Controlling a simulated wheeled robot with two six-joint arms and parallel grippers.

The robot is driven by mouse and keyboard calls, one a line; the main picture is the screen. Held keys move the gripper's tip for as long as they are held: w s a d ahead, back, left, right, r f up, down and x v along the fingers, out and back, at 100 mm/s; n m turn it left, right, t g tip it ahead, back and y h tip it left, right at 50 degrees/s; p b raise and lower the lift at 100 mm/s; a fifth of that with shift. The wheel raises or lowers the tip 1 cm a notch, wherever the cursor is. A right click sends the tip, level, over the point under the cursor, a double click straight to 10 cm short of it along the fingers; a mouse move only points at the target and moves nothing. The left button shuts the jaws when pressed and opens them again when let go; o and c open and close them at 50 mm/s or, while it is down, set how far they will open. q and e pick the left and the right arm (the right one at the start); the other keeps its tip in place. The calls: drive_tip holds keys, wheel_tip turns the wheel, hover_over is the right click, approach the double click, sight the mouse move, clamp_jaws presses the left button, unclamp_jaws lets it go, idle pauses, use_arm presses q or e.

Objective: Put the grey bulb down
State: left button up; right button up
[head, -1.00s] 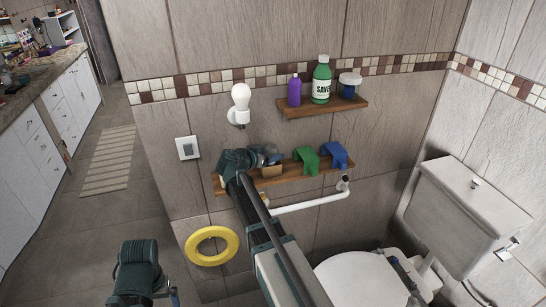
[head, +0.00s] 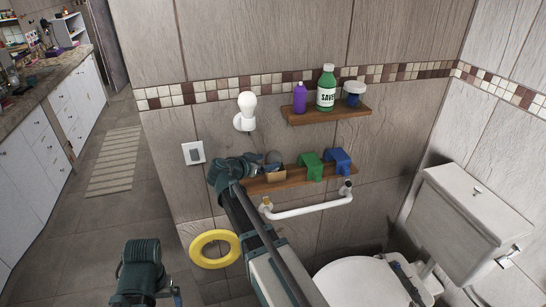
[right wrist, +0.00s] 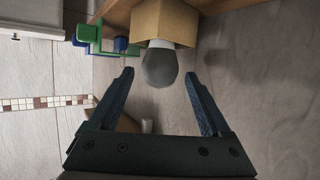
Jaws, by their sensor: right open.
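The grey bulb (head: 273,157) stands in a small tan box (head: 276,175) on the lower wooden shelf, its rounded end sticking out of the top. In the right wrist view the grey bulb (right wrist: 159,68) shows just beyond the fingertips, with its base hidden in the tan box (right wrist: 165,23). My right gripper (head: 258,166) is open and empty, just left of the bulb; its blue fingers (right wrist: 160,82) are spread wide and apart from it. My left arm's end (head: 140,270) is low at the left; its fingers mostly cannot be made out.
A green holder (head: 311,166) and a blue holder (head: 339,161) sit right of the box. A white bulb (head: 247,105) is in a wall socket above. The upper shelf (head: 325,113) holds bottles and a jar. A white rail (head: 310,208), yellow ring (head: 214,249) and toilet (head: 465,215) are below.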

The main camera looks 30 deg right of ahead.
sight(275, 160)
drive_tip(key=p+v, duration=0.2)
drive_tip(key=v, duration=0.4)
drive_tip(key=shift+a+r, duration=0.15)
drive_tip(key=shift+a, duration=0.05)
drive_tip(key=b+x, duration=0.1)
drive_tip(key=x, duration=0.3)
drive_tip(key=b+x, duration=0.2)
drive_tip(key=x, duration=0.2)
drive_tip(key=b+x, duration=0.2)
drive_tip(key=x, duration=0.2)
drive_tip(key=shift+f, duration=0.3)
drive_tip(key=shift+r, duration=0.2)
drive_tip(key=shift+s, duration=0.1)
drive_tip(key=shift+f, duration=0.1)
